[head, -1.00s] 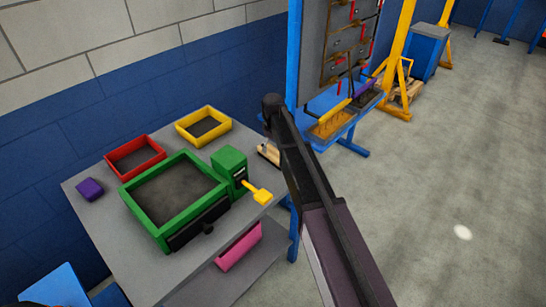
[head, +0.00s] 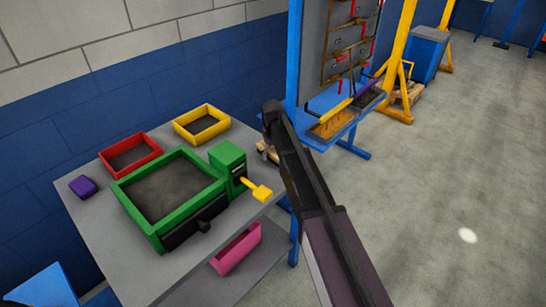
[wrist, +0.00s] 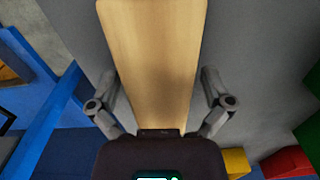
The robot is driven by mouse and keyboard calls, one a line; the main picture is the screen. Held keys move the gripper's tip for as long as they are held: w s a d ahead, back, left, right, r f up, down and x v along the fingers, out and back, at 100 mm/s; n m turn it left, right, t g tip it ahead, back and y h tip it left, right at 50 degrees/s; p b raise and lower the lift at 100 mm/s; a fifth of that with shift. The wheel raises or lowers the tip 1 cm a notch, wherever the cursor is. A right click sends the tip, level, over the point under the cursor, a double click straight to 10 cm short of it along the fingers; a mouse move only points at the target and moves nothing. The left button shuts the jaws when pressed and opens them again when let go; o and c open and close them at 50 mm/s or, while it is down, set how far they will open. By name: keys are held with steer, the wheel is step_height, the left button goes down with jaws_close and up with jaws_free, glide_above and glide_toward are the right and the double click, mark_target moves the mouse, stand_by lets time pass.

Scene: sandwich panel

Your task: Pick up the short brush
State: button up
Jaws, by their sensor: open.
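A tan wooden piece (wrist: 152,60), wide and flat, fills the middle of the wrist view; it looks like the short brush's wooden body, but no bristles show. My gripper (wrist: 158,82) is open, with one finger on each side of the wood. I cannot tell whether the fingers touch it. In the head view my dark arm reaches toward the table's back right corner and hides most of the gripper. Only a small tan bit (head: 262,146) shows beside the arm there.
The grey table (head: 92,222) holds a green box (head: 158,240) with a yellow-handled unit (head: 228,168), a red tray (head: 128,170), a yellow tray (head: 186,134) and a purple block (head: 83,186). A pink bin (head: 238,250) sits below. A blue stand (head: 345,122) stands behind my arm.

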steer(key=shift+c, duration=0.2)
stand_by(0.4)
steer(key=c, duration=1.1)
